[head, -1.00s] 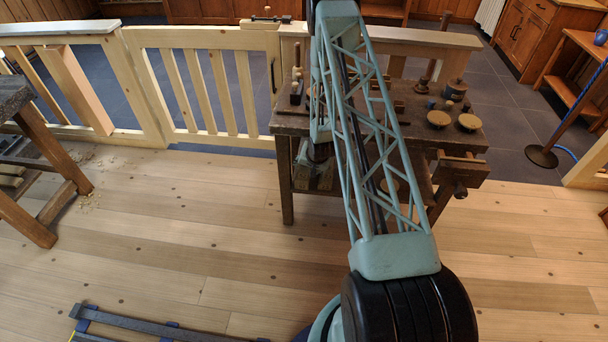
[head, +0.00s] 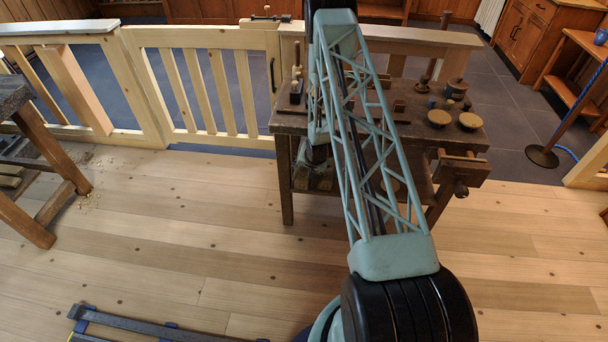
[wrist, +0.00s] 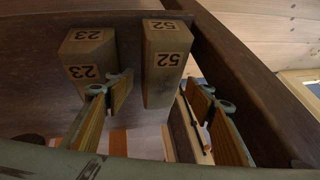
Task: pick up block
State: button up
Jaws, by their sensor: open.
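In the wrist view, two wooden blocks with printed labels show ahead of my gripper (wrist: 160,105). The block marked 52 (wrist: 165,65) is upper centre, in line with the gap between the fingers. The block marked 23 (wrist: 88,55) is to its left, and the left finger partly overlaps its lower part. My gripper is open, with a wood-coloured pad on each finger, and nothing is held. In the head view my arm covers most of the area, and I cannot make out the labels there.
A dark workbench (head: 287,190) has a lower shelf, tools and round turned pieces (head: 439,118) on top. In the wrist view a dark beam (wrist: 255,85) runs close along the right. A wooden fence (head: 200,90) stands behind. The floor (head: 170,230) in front is mostly clear.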

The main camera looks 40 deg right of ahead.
aim_at(306, 169)
jog(key=shift+b+x, duration=0.65)
jog(key=shift+x, duration=1.45)
jog(key=shift+f, duration=0.2)
jog(key=shift+c, duration=0.2)
jog(key=c, duration=0.7)
jog(key=shift+r, duration=0.1)
